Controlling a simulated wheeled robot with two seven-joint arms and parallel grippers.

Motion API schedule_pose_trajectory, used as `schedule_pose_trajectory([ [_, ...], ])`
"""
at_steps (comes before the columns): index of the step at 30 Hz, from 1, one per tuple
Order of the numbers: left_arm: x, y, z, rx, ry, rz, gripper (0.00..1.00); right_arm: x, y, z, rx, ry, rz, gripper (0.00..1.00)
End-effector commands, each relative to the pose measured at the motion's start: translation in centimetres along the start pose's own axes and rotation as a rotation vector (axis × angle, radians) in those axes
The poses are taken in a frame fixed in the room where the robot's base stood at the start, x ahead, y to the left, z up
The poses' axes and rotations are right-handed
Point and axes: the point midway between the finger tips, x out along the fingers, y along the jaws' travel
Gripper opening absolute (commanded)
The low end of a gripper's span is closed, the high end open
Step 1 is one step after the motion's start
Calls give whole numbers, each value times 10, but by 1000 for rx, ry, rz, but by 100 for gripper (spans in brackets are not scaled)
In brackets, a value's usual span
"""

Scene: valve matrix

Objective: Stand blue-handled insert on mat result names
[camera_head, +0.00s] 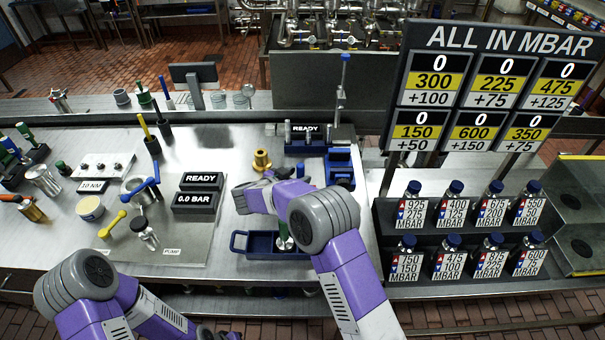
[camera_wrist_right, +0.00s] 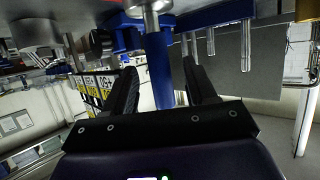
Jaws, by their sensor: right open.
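My right gripper (camera_head: 275,176) is over the middle of the steel bench in the head view, mostly hidden by its own arm. In the right wrist view its two black fingers (camera_wrist_right: 163,95) are apart. A blue handle (camera_wrist_right: 161,72) with a silver metal end (camera_wrist_right: 152,22) stands between or just beyond them; I cannot tell whether it touches either finger. In the head view this handle is largely hidden behind the gripper. My left gripper (camera_head: 218,334) is at the bottom edge, barely visible, its jaws unclear. I cannot make out which mat bears the result names.
A blue tray (camera_head: 240,249) lies at the bench front. A brass fitting (camera_head: 261,160) and a READY rack (camera_head: 300,145) with metal pieces stand behind the gripper. A grey panel (camera_head: 190,246) with a pump is left. Bottles with labels (camera_head: 412,215) and a large pressure board (camera_head: 501,38) stand right.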

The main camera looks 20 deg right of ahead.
Motion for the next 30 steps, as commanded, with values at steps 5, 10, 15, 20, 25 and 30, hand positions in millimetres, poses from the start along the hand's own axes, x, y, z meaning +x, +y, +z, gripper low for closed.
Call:
schedule_pose_trajectory([
  [5,-5,2,0,0,0,0,0,-42,-1,-1,0,0,-4,56],
  [10,-7,3,0,0,0,0,0,-69,0,-1,1,0,-2,56],
  [15,-8,3,0,0,0,0,0,-81,0,-1,2,1,-1,56],
  [20,-8,3,0,0,0,0,0,-83,0,0,2,1,0,56],
  [25,-8,3,0,0,0,0,0,-83,0,0,1,1,0,56],
  [30,-8,3,0,0,0,0,0,-82,0,0,1,1,0,56],
])
